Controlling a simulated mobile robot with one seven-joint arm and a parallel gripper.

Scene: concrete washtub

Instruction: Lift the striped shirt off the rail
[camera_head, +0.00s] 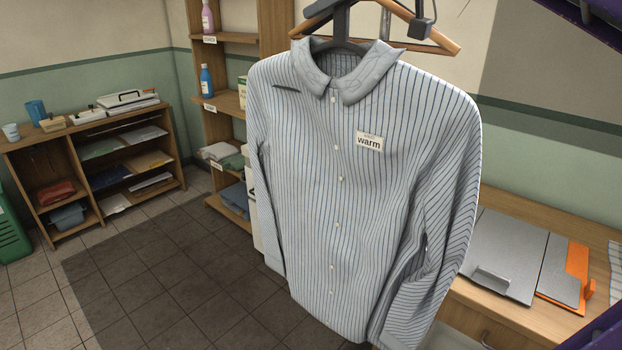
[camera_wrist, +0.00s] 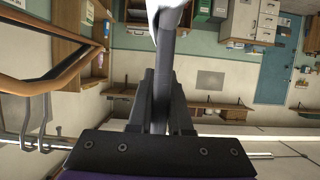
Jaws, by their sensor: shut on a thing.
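The striped shirt (camera_head: 340,190) hangs upright and buttoned in the middle of the head view, with a small "warm" label on its chest. A dark grey hanger (camera_head: 342,22) rises out of its collar. In the wrist view my gripper (camera_wrist: 160,85) is shut on a dark grey bar (camera_wrist: 165,55), which looks like this hanger. A pale patch above the bar looks like part of the shirt (camera_wrist: 165,8). Wooden hangers (camera_head: 438,40) are behind the collar in the head view and at the left of the wrist view (camera_wrist: 65,75). I cannot tell whether the shirt's hanger touches the rail.
A wooden desk (camera_head: 500,315) with a grey press-like board (camera_head: 500,255) stands close at right. A tall shelf (camera_head: 224,38) with bottles and folded cloth is behind the shirt. A low shelf (camera_head: 135,135) stands at left. The tiled floor (camera_head: 150,270) is clear.

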